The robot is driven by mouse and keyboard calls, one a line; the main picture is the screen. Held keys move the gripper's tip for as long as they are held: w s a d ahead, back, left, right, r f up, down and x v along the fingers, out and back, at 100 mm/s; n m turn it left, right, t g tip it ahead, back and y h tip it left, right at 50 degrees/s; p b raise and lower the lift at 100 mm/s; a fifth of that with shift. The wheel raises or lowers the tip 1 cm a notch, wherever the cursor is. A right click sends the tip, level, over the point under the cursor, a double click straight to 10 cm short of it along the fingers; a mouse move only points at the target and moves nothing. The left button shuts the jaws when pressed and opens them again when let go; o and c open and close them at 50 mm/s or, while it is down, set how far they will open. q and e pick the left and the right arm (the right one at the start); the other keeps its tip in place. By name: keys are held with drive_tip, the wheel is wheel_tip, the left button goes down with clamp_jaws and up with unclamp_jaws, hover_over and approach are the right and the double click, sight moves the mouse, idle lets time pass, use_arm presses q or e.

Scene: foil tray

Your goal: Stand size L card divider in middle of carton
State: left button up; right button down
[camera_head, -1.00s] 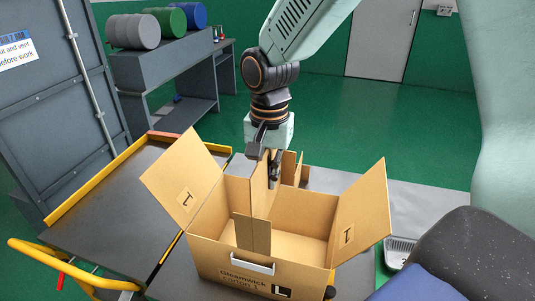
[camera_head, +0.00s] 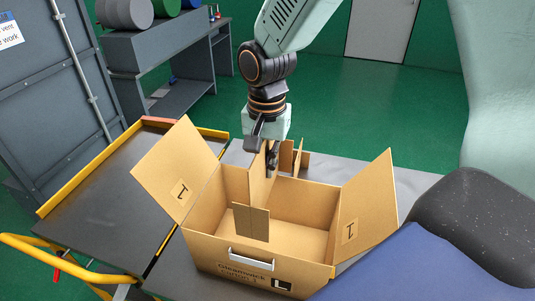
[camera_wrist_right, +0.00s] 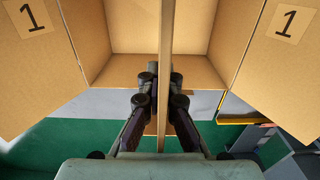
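The open carton (camera_head: 203,252) stands on a grey surface, with an L mark on its front wall and flaps spread to the sides. My right gripper (camera_head: 271,160) points down at the carton's back side. It is shut on a tan card divider (camera_head: 259,187), which stands upright inside the carton. A darker tan panel (camera_head: 251,222), seemingly part of the divider, shows near the front wall. In the right wrist view the divider (camera_wrist_right: 166,40) runs as a thin upright edge between the fingers (camera_wrist_right: 162,92). Its bottom edge is hidden. My left gripper is out of view.
More upright card pieces (camera_head: 292,158) stand just behind the carton. A dark cart top with a yellow rim (camera_head: 85,165) lies to the left. A grey workbench with drums (camera_head: 165,60) stands farther back. Green floor is open behind.

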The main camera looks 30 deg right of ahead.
sight(268, 180)
wheel_tip(268, 180, down, 5)
drive_tip(key=shift+d+r, duration=0.15)
drive_tip(key=shift+r, duration=0.05)
wheel_tip(268, 180, down, 7)
drive_tip(key=b, duration=0.7)
drive_tip(key=shift+f, duration=0.2)
use_arm(q)
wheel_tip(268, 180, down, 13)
drive_tip(key=b, duration=0.5)
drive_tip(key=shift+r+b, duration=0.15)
drive_tip(key=shift+b, duration=0.15)
use_arm(e)
wheel_tip(268, 180, down, 10)
drive_tip(key=shift+w+f, duration=0.25)
drive_tip(key=shift+w, duration=0.1)
